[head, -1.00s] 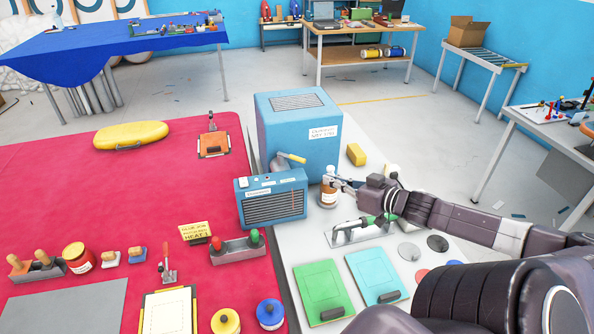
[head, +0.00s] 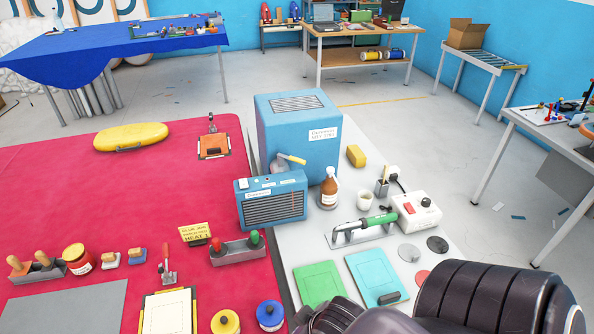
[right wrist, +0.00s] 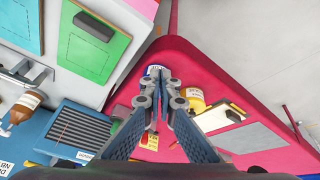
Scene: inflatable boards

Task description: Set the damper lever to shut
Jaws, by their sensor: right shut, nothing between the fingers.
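A lever with a pale yellow handle (head: 291,158) sits on a grey round plate between the small blue louvred unit (head: 272,205) and the big blue cabinet (head: 300,135). Its handle points right and slightly down in the head view. I cannot read any open or shut marking beside it. My right gripper (right wrist: 161,76) is shut and empty in the right wrist view, above the red table's near edge and a blue-lidded tin. It is well away from the lever; in the head view only its dark arm shows at the bottom. My left gripper is not in view.
A brown bottle (head: 328,190) stands just right of the louvred unit. A green-handled tool on a stand (head: 362,228) and a white control box (head: 414,210) are further right. A yellow sign (head: 195,232) and a grey rack (head: 237,249) stand in front on the red table.

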